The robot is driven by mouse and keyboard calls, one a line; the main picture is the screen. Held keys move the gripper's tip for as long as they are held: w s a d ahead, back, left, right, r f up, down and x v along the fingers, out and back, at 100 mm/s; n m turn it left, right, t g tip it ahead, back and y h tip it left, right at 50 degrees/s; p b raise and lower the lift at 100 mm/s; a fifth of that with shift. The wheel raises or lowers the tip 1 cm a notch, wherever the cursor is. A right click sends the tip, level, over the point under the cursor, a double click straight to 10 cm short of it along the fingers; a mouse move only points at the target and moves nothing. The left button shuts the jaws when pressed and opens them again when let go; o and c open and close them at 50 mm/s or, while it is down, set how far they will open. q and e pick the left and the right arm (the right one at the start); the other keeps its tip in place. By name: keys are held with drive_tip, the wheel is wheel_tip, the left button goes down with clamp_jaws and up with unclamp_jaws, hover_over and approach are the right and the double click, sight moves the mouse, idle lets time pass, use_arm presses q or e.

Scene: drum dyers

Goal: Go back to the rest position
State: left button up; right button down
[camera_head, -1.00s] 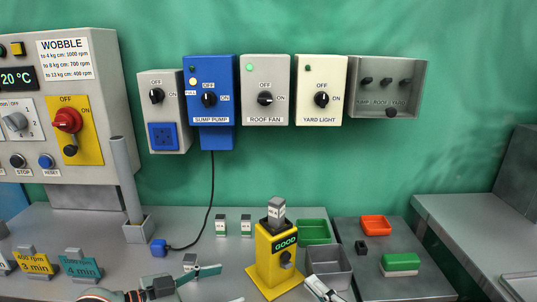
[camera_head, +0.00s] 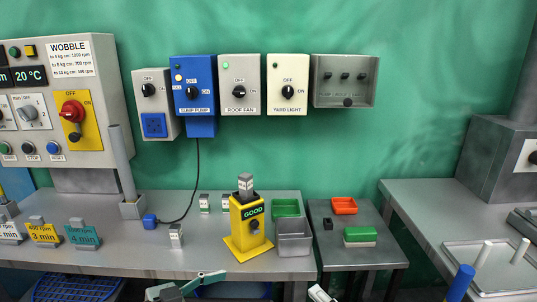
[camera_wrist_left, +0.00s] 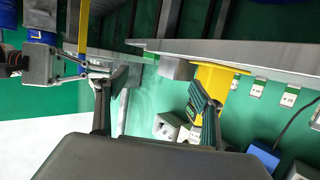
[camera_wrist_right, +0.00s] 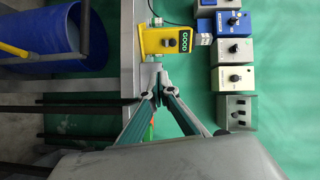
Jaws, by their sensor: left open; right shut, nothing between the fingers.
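My left gripper (camera_head: 186,286) is low in the head view, in front of the bench's front edge. Its left wrist view shows the two fingers (camera_wrist_left: 160,90) spread apart with nothing between them. My right gripper (camera_head: 319,294) is at the bottom edge of the head view, mostly cut off. In the right wrist view its fingers (camera_wrist_right: 157,88) meet at the tips, shut and empty. The yellow GOOD stand (camera_head: 248,235) holds a grey block (camera_head: 245,186) on top and stands on the grey bench (camera_head: 150,262). Neither gripper touches it.
A green tray (camera_head: 286,207) and a grey bin (camera_head: 294,243) sit right of the stand. A lower side table (camera_head: 375,256) holds an orange tray (camera_head: 344,205) and a green-and-white block (camera_head: 360,236). A blue drum (camera_wrist_right: 50,38) shows in the right wrist view. Switch boxes line the wall.

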use_arm(q)
drive_tip(key=s+a+f+n+t+y+p, duration=0.1)
drive_tip(key=s+a+f+n+y, duration=0.2)
drive_tip(key=s+f, duration=0.6)
drive_tip(key=s+a+f+n+t+y, duration=0.1)
drive_tip(key=s+a+f+n+y, duration=0.2)
drive_tip(key=f, duration=1.3)
drive_tip(key=s+a+y, duration=0.3)
drive_tip(key=s+a, duration=0.2)
drive_tip(key=s, duration=0.1)
drive_tip(key=shift+s+f+n+p, duration=0.2)
drive_tip(key=shift+n+p, duration=0.1)
drive_tip(key=shift+p, duration=0.1)
use_arm(e)
drive_tip(key=s+d+f+n+g+h, duration=0.1)
drive_tip(key=s+d+f+n+h, duration=0.1)
drive_tip(key=f, duration=0.7)
drive_tip(key=s+d+f+n+g+h, duration=0.2)
drive_tip(key=s+d+f+n, duration=0.2)
drive_tip(key=s+f+n, duration=0.3)
drive_tip(key=s+d+f+n+g+h, duration=0.1)
drive_tip(key=s+f+n, duration=0.4)
drive_tip(key=f, duration=0.6)
drive_tip(key=shift+s+d+f+h, duration=0.3)
drive_tip(key=shift+s+d+h, duration=0.4)
drive_tip(key=shift+d, duration=0.3)
